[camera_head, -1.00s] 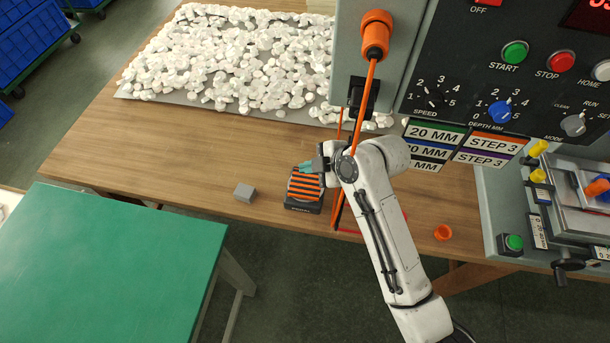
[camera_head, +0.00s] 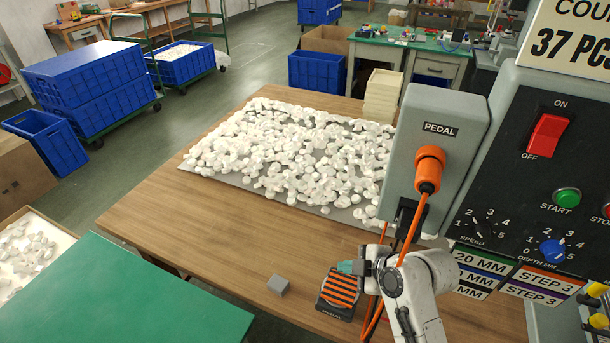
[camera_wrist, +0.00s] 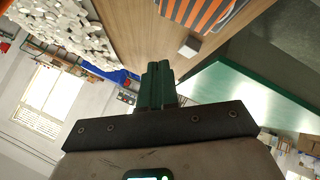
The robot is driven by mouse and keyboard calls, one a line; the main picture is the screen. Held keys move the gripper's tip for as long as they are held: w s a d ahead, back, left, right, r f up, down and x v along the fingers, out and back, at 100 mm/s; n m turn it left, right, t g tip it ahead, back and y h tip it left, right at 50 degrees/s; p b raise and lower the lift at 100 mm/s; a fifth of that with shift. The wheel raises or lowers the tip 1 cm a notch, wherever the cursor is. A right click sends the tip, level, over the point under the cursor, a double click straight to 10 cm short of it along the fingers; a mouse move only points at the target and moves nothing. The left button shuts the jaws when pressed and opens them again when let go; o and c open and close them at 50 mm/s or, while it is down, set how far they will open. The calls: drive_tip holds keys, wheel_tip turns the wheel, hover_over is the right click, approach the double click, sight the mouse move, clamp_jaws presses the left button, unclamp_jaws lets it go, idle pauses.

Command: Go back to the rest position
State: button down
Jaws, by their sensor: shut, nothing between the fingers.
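My gripper (camera_head: 349,267) shows in the head view at the lower right, just above the far end of the black pedal with orange stripes (camera_head: 340,290). In the wrist view its green fingers (camera_wrist: 157,84) are pressed together with nothing between them. The striped pedal also shows at the top of the wrist view (camera_wrist: 205,10), apart from the fingertips. My white arm comes in from the bottom right of the head view and hides part of the table and the orange cable (camera_head: 408,232).
A grey block (camera_head: 278,286) lies left of the pedal on the wooden table (camera_head: 190,222). White pieces cover a grey sheet (camera_head: 312,208) behind. The grey machine housing (camera_head: 437,140) and control panel (camera_head: 520,205) stand close on the right. A green table (camera_head: 120,300) is at front left.

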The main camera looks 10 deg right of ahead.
drive_tip(key=s+d+f+m+g+h, duration=0.1)
drive_tip(key=s+d+f+m+g, duration=0.1)
drive_tip(key=s+m, duration=0.3)
drive_tip(key=s+d+f+m+g+h, duration=0.1)
drive_tip(key=s+m, duration=0.5)
drive_tip(key=s, duration=0.8)
drive_tip(key=s+d+f+m+g+h, duration=0.2)
drive_tip(key=s+d+m, duration=0.3)
drive_tip(key=s, duration=0.5)
drive_tip(key=shift+s+d+f+m+g+h, duration=0.3)
drive_tip(key=shift+f+m+g+h, duration=0.1)
drive_tip(key=shift+g+h, duration=0.35)
drive_tip(key=shift+w+r, duration=0.1)
drive_tip(key=shift+r, duration=0.05)
idle(1.7)
